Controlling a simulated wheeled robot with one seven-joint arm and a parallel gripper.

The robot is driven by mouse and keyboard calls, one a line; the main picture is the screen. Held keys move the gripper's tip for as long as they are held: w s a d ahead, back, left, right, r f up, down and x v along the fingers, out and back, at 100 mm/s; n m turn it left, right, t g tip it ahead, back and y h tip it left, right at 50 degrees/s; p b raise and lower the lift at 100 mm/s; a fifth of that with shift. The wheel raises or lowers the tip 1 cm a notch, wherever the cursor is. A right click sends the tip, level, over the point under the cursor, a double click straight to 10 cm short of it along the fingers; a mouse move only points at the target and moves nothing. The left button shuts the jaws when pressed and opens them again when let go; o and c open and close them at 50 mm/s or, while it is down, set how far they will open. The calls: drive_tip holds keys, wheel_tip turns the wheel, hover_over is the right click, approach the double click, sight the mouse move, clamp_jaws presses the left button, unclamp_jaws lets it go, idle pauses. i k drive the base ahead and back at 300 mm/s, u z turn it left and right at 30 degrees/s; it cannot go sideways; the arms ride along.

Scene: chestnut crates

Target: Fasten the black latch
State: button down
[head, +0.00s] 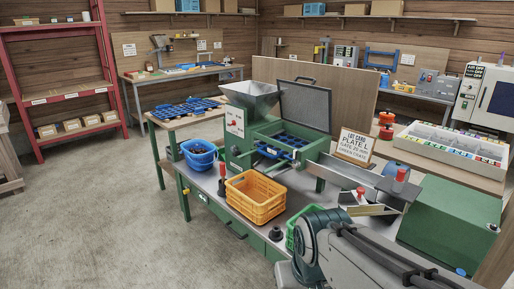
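A green machine (238,138) with a grey metal hopper (250,97) stands on the workbench in the head view. A dark hinged lid (305,106) stands raised behind its green frame, and a blue slotted tray (283,141) lies inside the frame. I cannot pick out the black latch for sure at this size. Part of my arm shows at the bottom, right of centre, in front of the bench. My gripper is not in view.
An orange crate (256,194), a blue basket (199,155), a red-handled tool (222,181) and a black knob (276,234) stand on the bench. A sign (355,147) and metal chute (352,174) are to the right. The concrete floor at left is clear.

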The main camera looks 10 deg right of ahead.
sight(294, 165)
drive_tip(key=z, duration=0.05)
drive_tip(key=i, duration=1.35)
drive_tip(key=z, duration=0.65)
